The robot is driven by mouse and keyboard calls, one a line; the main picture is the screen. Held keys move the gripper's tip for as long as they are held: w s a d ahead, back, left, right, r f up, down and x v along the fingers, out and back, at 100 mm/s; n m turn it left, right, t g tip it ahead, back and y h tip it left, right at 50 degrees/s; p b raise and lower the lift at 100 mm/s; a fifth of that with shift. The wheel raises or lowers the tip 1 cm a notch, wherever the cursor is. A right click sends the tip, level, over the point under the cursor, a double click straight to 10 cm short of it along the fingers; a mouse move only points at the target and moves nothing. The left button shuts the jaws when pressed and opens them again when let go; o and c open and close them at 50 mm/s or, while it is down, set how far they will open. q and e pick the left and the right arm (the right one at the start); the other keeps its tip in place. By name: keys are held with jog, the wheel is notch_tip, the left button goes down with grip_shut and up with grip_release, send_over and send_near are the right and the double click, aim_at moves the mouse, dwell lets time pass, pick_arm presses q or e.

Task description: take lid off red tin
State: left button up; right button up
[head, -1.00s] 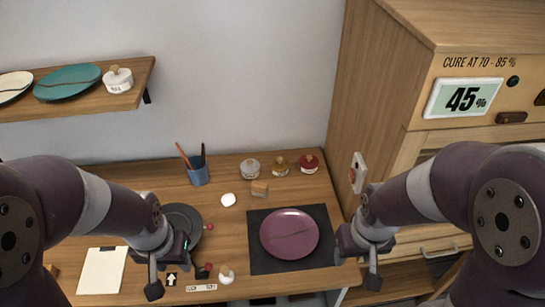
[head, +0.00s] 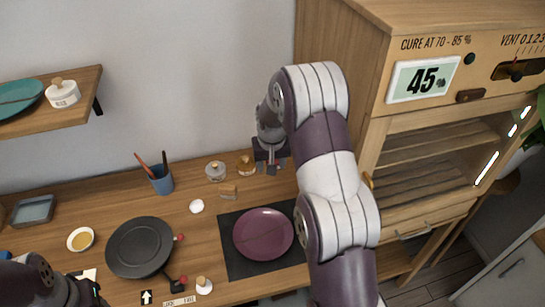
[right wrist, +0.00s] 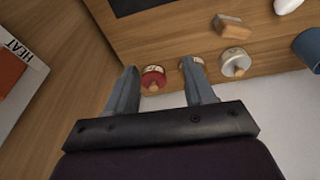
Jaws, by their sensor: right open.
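The red tin (right wrist: 152,82) stands on the wooden worktop in the right wrist view, its lid with a pale knob on top. My right gripper (right wrist: 160,68) is open, with the red tin between its fingers, nearer the left one. In the head view my right gripper (head: 271,165) is at the back of the worktop and hides most of the red tin. An amber tin (head: 246,166) is close beside it, partly behind a finger in the wrist view. My left arm shows at the lower left, its fingers out of frame.
A grey tin (head: 215,171) stands left of the amber one. The cabinet side is close on the right. A purple plate (head: 263,234) lies in front on a dark mat (head: 232,263).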

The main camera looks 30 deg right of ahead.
jog(key=w+d+m+t+h, duration=0.1)
jog(key=w+d+m+t, duration=0.1)
jog(key=w+d, duration=0.65)
jog(key=p+x, duration=0.1)
jog(key=x, duration=0.2)
jog(key=a+p+x, duration=0.1)
jog(key=p+x, duration=0.1)
jog(key=x, duration=0.2)
jog(key=p+x, duration=0.1)
jog(key=x, duration=0.3)
jog(key=shift+w+a, duration=0.25)
jog(key=shift+a, duration=0.1)
jog(key=shift+w+f, duration=0.15)
jog(key=shift+f, duration=0.2)
grip_shut()
